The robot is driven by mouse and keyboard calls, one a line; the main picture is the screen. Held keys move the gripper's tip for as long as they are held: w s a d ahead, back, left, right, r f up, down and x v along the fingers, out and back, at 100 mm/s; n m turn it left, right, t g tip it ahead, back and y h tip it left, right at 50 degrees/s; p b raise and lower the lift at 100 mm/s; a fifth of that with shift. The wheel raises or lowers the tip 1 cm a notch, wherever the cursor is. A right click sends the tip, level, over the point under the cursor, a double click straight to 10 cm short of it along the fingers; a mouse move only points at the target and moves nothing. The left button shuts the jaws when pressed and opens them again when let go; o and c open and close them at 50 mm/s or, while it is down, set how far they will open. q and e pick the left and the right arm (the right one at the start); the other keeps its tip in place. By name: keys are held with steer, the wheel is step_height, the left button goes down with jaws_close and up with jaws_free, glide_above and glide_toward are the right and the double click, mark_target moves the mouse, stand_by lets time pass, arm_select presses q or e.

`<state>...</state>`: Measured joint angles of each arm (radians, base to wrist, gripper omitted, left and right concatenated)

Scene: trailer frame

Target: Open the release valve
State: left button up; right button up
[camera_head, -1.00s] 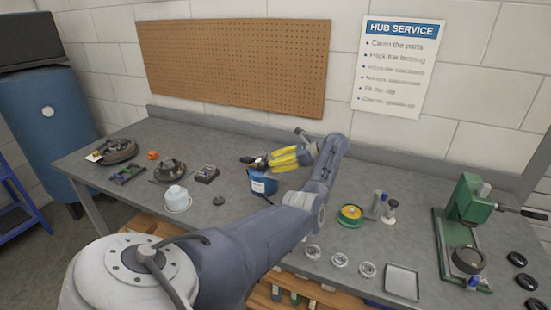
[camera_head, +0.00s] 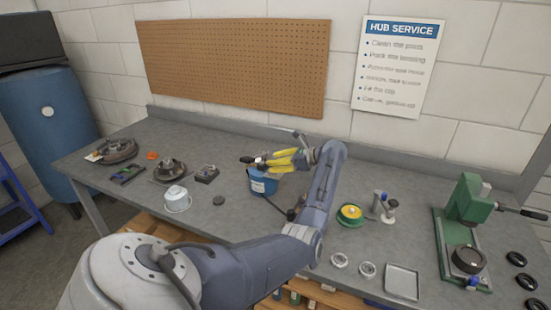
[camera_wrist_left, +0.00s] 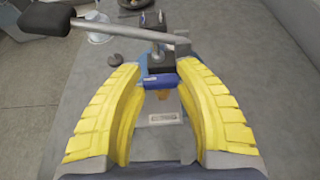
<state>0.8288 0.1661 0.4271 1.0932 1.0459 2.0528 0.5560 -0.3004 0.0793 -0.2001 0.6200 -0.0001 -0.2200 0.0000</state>
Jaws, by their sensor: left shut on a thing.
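A blue unit (camera_head: 262,184) with a white label stands on the grey bench, partly hidden behind my left gripper. A metal lever (camera_wrist_left: 120,29) with a black grip (camera_wrist_left: 46,18) crosses above it in the wrist view. My left gripper (camera_head: 268,162) has yellow fingers and reaches over the unit from the right. In the wrist view the left gripper (camera_wrist_left: 160,76) has its fingertips on either side of a small blue piece (camera_wrist_left: 160,81) and is shut on it. I cannot tell for sure whether this piece is the release valve. My right gripper is out of view.
A white pot (camera_head: 177,200) and hub parts (camera_head: 171,170) lie left of the unit. A yellow-green round tin (camera_head: 350,214), metal rings (camera_head: 367,270), a tray (camera_head: 402,282) and a green press (camera_head: 467,220) stand to the right. The pegboard (camera_head: 235,65) hangs behind.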

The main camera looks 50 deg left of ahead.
arm_select(q)
steer(key=o, duration=1.1)
steer(key=shift+s, duration=0.1)
steer(key=shift+o, duration=0.4)
steer(key=v, duration=1.2)
